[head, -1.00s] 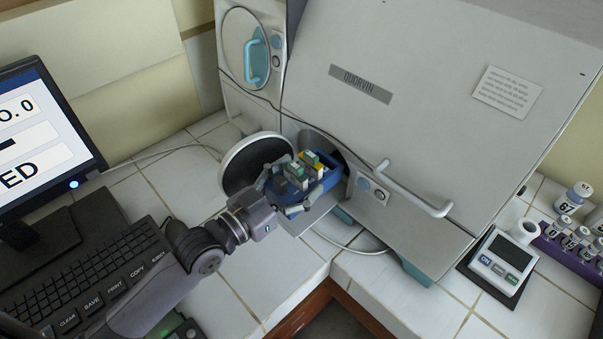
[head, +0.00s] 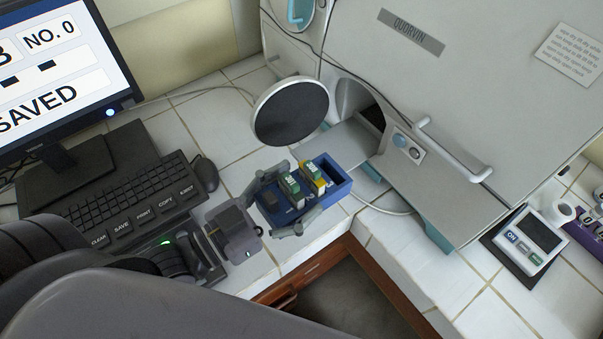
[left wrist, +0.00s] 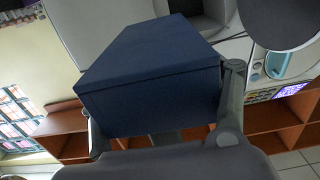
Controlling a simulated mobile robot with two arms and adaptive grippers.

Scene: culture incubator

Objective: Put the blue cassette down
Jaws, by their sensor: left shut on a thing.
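The blue cassette (head: 336,188) is a blue open-topped holder carrying a few small blocks, among them a green-and-white one (head: 291,186) and a yellow-and-green one (head: 314,176). My left gripper (head: 287,202) is shut on the cassette, its fingers along the two sides. The cassette is in front of the incubator's open round port (head: 372,108); I cannot tell its height above the tiled counter. In the left wrist view the cassette's dark blue body (left wrist: 150,80) fills the middle between the fingers (left wrist: 165,125). My right gripper is not in view.
The round port door (head: 290,110) hangs open behind the cassette. A keyboard (head: 125,190), mouse (head: 205,173) and monitor (head: 50,85) reading SAVED stand left. A white handheld meter (head: 528,240) lies right. White tile (head: 235,95) is bare behind; the counter edge is close in front.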

